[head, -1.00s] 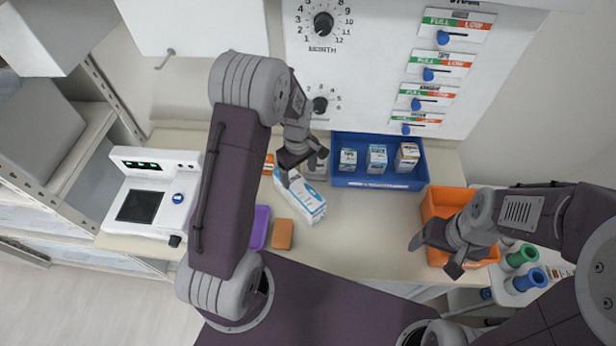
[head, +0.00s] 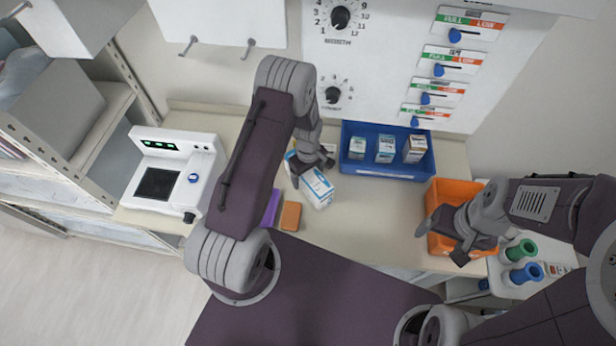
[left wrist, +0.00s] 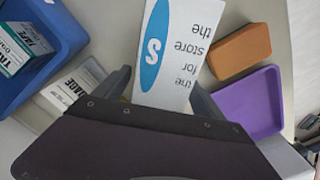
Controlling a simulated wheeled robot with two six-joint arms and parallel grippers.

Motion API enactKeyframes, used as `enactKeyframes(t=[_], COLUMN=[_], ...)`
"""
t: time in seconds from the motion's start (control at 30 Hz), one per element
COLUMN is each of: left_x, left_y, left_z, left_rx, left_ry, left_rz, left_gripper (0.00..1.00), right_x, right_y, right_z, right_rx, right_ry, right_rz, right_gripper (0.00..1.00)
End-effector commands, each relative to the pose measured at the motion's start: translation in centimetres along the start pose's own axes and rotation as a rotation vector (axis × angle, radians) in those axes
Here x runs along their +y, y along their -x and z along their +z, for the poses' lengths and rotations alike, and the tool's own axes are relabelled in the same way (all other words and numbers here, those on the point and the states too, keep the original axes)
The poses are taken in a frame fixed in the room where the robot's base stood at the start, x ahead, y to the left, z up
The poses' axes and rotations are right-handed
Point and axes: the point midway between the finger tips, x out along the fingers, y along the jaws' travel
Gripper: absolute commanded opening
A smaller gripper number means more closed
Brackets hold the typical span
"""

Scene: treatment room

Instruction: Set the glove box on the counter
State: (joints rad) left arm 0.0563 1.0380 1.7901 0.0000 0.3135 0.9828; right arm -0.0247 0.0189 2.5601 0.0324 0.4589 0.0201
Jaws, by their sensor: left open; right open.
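The glove box, a white and blue carton (head: 319,191), lies on the beige counter (head: 365,225) near its middle. Its printed face fills the top middle of the left wrist view (left wrist: 180,45). My left gripper (head: 312,172) is open at the far end of the carton. In the left wrist view its fingers (left wrist: 160,88) show on both sides of the carton, and my dark gripper body hides the near end. Whether the fingers touch it, I cannot tell. My right gripper (head: 442,243) is open and empty, in front of the orange bin (head: 453,192).
A blue bin (head: 387,171) with small cartons stands at the back. An orange block (head: 291,215) and a purple tray (left wrist: 246,103) lie beside the glove box. A white device (head: 172,180) stands at left. Bare counter lies right of the glove box.

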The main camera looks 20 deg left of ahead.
Motion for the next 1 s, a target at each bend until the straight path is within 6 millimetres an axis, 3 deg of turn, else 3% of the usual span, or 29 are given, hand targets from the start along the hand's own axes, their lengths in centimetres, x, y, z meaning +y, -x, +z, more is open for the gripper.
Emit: enactKeyframes(t=[0.1,0.3,0.4,0.77,1.0], left_x=[0.0,0.0,0.0,0.1,0.6], left_y=[0.0,0.0,0.0,0.8,4.3], left_z=[0.0,0.0,0.0,-0.1,0.5], left_rx=[0.0,0.0,0.0,0.002,0.003], left_ry=[0.0,0.0,0.0,0.0,-0.005], left_rz=[0.0,0.0,0.0,0.002,0.005], left_gripper=[0.77,0.22,0.0,0.0,0.0], right_x=[0.0,0.0,0.0,0.0,0.0], right_y=[-0.1,-0.1,-0.1,-0.5,-2.1], right_z=[0.0,0.0,0.0,0.1,0.2], right_rx=[0.0,0.0,0.0,0.0,0.0], right_ry=[0.0,0.0,0.0,0.0,0.0], right_rz=[0.0,0.0,0.0,0.0,0.0], right_gripper=[0.76,0.76,0.76,0.76,0.76])
